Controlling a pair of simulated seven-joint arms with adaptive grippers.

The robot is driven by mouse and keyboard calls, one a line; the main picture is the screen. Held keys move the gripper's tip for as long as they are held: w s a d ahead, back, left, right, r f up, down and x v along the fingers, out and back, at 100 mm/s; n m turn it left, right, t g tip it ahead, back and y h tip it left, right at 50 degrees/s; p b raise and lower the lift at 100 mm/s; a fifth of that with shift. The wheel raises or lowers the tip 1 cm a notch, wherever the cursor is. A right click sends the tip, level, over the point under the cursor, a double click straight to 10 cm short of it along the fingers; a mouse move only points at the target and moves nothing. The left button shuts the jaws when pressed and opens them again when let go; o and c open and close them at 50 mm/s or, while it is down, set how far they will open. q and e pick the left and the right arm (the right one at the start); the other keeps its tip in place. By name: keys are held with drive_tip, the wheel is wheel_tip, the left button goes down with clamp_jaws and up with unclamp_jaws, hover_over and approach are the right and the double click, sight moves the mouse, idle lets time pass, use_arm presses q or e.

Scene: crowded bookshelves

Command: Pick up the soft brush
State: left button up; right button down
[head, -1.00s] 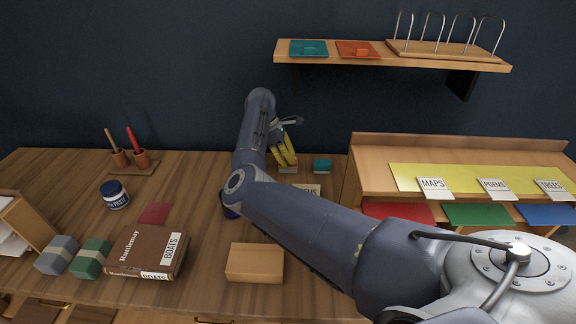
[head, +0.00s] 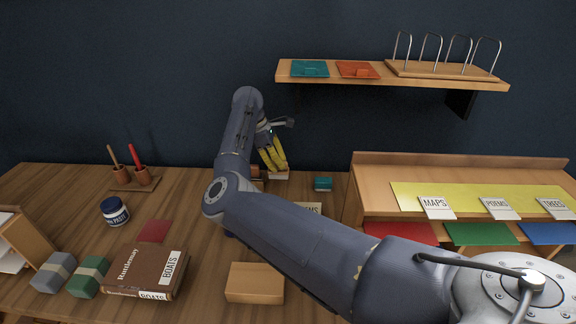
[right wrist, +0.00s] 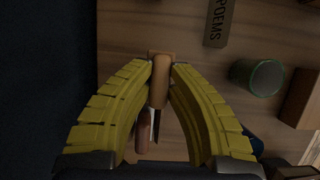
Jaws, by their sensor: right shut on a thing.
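My right gripper (head: 274,168), with yellow ribbed fingers, is at the back of the desk near the dark wall. In the right wrist view my right gripper (right wrist: 161,66) is shut on a rounded wooden piece, which I take to be the soft brush (right wrist: 158,85). A pale wooden part of the brush (head: 279,174) shows below the fingertips in the head view. The fingers and arm hide the rest of it, and its bristles cannot be made out. My left gripper is not in view.
An orange-brown cup (head: 256,172) stands just left of the fingers. A holder with two upright tools (head: 134,180) and a paste jar (head: 115,212) stand left. A shelf (head: 430,79) hangs above right.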

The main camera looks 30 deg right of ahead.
drive_tip(key=w+a, duration=0.2)
drive_tip(key=a, duration=1.1)
drive_tip(key=shift+w+a, duration=0.35)
drive_tip(key=shift+a, duration=0.05)
drive_tip(key=c, duration=2)
unclamp_jaws()
clamp_jaws()
